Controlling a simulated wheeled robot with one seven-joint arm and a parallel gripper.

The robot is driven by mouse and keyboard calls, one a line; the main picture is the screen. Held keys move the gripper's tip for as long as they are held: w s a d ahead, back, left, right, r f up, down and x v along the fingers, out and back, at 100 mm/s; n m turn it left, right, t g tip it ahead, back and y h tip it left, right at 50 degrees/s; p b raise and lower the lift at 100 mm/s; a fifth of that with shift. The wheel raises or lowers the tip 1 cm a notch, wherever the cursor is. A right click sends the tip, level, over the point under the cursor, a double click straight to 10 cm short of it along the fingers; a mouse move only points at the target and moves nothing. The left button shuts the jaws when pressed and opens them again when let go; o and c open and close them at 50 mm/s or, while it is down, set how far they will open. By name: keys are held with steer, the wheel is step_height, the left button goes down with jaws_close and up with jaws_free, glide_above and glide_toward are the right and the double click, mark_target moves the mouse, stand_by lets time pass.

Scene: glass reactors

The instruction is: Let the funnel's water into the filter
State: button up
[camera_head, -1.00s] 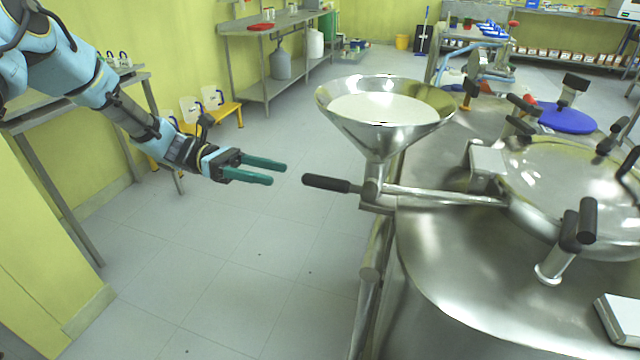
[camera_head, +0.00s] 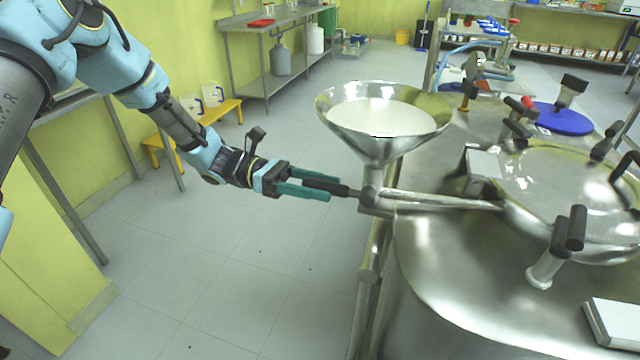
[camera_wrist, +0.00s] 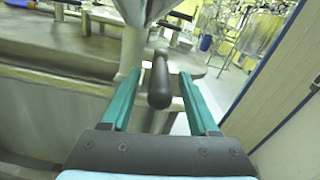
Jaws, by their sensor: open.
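The steel funnel (camera_head: 384,146) stands at the left edge of the large steel vessel, with a pale, whitish content (camera_head: 380,117) in its bowl. Below its cone is a valve with a black handle (camera_head: 328,186) pointing left. My gripper (camera_head: 326,190) is open, its two green fingers on either side of the handle. In the wrist view the handle (camera_wrist: 159,82) lies between the open fingers (camera_wrist: 160,100), with gaps on both sides. A steel pipe (camera_head: 445,201) runs right from the valve to the round lidded part (camera_head: 570,185), perhaps the filter. Its inside is hidden.
The steel vessel top (camera_head: 480,270) fills the right side, with upright black-handled clamps (camera_head: 567,235) and a blue round lid (camera_head: 563,118). A yellow bench (camera_head: 222,112) stands by the left wall. The floor below my gripper is clear.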

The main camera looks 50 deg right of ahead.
jaws_close()
stand_by(0.4)
stand_by(0.9)
